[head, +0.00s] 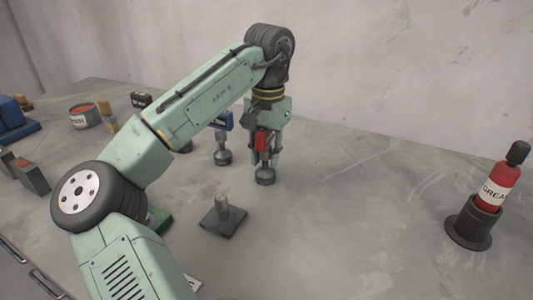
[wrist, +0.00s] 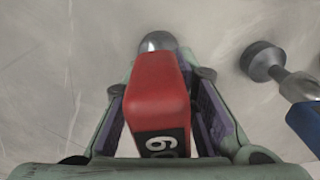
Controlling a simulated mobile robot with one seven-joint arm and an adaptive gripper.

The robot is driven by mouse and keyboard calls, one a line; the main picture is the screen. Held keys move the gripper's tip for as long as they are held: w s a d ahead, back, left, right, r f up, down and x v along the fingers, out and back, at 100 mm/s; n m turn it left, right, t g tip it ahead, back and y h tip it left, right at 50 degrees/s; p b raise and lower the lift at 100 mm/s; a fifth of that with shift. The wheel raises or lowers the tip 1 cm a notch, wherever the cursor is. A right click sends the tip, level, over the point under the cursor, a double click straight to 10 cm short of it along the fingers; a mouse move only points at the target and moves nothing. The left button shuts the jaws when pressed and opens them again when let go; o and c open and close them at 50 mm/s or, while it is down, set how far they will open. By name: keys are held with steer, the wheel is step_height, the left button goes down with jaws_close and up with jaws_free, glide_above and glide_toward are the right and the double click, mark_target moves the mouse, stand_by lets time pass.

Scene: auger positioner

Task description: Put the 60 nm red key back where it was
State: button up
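The red key (head: 261,142), marked 60 on its near end, is between the fingers of my gripper (head: 266,160). In the wrist view the red key (wrist: 158,95) fills the middle, with a purple finger pad along each side, and my gripper (wrist: 160,85) looks shut on it. A grey round foot (head: 265,177) shows directly below the key, near the bench; I cannot tell whether it touches the surface. The key's lower part is mostly hidden by the fingers.
A blue key (head: 221,121) on a grey foot stands just left of my gripper. A dark square plate with a grey post (head: 222,221) sits nearer. A red grease tube (head: 498,187) stands in a dark holder at right. The bench between is clear.

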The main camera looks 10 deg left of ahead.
steer(key=o, duration=0.4)
steer(key=shift+r, duration=0.1)
step_height(320, 180, up, 12)
steer(key=shift+d+r+p, duration=0.1)
steer(key=shift+d+p, duration=0.05)
steer(key=shift+p, duration=0.4)
